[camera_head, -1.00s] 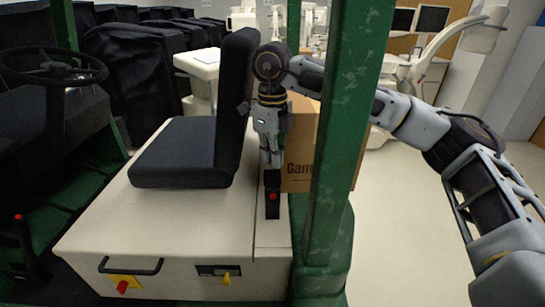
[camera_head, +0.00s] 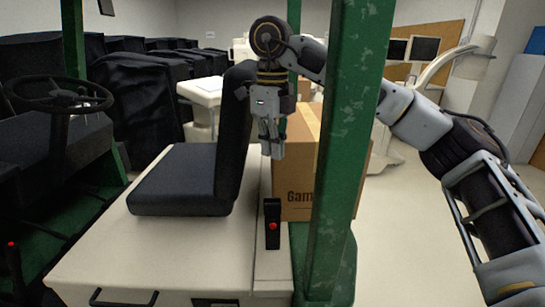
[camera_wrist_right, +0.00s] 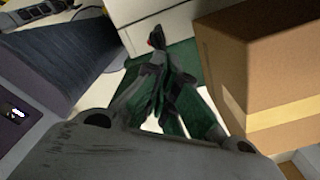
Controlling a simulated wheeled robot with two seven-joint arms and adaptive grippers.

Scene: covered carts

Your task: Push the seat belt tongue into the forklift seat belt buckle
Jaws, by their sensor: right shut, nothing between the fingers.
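The seat belt buckle (camera_head: 272,235), black with a red button, stands upright on the pale forklift body to the right of the dark seat (camera_head: 180,185). I cannot make out the belt tongue as a separate part, so I cannot tell whether it is in the buckle. My right gripper (camera_head: 271,155) points down above the buckle, clear of it, beside the backrest. Its fingers are shut and empty; they also show in the wrist view (camera_wrist_right: 158,88), with a small red spot beyond them. My left gripper is not in view.
A green post (camera_head: 345,130) stands just right of the buckle, in front of my right arm. A cardboard box (camera_head: 298,185) stands behind the gripper and also fills the right of the wrist view (camera_wrist_right: 265,75). A steering wheel (camera_head: 55,93) is at the left.

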